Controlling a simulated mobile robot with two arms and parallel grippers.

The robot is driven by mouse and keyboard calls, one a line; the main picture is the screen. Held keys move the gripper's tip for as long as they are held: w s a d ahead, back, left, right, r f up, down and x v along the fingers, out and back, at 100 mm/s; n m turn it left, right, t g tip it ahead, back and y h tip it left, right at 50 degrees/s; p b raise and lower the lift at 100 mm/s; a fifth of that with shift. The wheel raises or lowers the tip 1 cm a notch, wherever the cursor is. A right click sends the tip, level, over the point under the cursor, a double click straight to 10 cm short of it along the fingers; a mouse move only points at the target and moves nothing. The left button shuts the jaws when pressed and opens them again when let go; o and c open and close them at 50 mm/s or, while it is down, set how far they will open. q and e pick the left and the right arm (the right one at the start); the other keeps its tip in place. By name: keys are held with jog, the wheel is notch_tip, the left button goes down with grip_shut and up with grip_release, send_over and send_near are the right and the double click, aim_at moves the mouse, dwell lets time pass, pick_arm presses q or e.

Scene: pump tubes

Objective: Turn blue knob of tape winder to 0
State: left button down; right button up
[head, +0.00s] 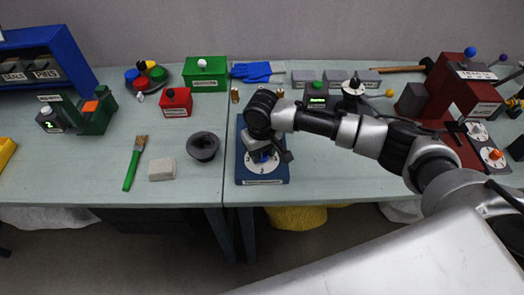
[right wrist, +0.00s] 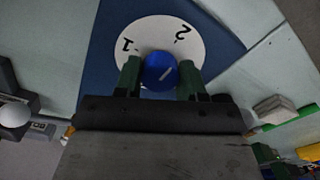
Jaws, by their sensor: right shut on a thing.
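The tape winder shows in the head view as a dark blue box (head: 250,181) at the front edge of the table. It has a round white dial (head: 252,166) on top. In the right wrist view the dial (right wrist: 140,34) shows the numbers 1 and 2; the rest is hidden by my gripper. The blue knob (right wrist: 160,66) sits at the dial's centre, its white line slanting up to the right, roughly toward the 2. My right gripper (right wrist: 159,76) is shut on the blue knob, one finger on each side. My left gripper is not in view.
A dark cup (head: 203,146), a grey block (head: 162,170) and a green brush (head: 133,166) lie to the left. A dark red machine (head: 455,100) stands at the right.

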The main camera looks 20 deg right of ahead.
jog(key=c, duration=0.4)
jog(key=shift+o, duration=0.2)
jog(key=shift+r+n+p, duration=0.2)
jog(key=shift+n+p, duration=0.45)
jog(key=shift+n, duration=0.65)
jog(key=shift+f+n, duration=0.2)
jog(key=shift+n, duration=0.3)
jog(key=shift+p, duration=0.3)
jog(key=shift+r+n+p, duration=0.15)
jog(key=shift+n+p, duration=0.35)
jog(key=shift+n, duration=1.2)
